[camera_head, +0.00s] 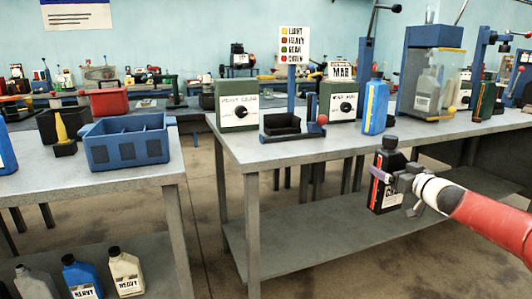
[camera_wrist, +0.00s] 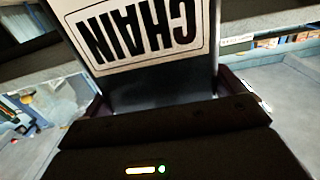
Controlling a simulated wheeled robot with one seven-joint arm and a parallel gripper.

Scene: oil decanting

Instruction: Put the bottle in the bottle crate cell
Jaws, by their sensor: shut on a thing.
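A black bottle (camera_head: 386,180) with a dark cap and a red and white label is upright in my gripper (camera_head: 384,174). In the head view it is in front of the right workbench's front edge, apart from the floor. My gripper is shut around its body. In the wrist view the bottle (camera_wrist: 145,90) fills the middle, with an upside-down white label reading CHAIN. The blue bottle crate (camera_head: 128,162) with divided cells stands on the left table, well to the left of my gripper. The cells look empty from here, but their floors are hidden.
The left table (camera_head: 95,192) also holds a yellow funnel-like thing (camera_head: 61,128) and a red container (camera_head: 109,102). The right workbench (camera_head: 290,150) holds a blue bottle (camera_head: 374,107), a small black tray (camera_head: 282,126) and green boxes (camera_head: 237,107). A gap separates the tables. Several bottles stand low at left.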

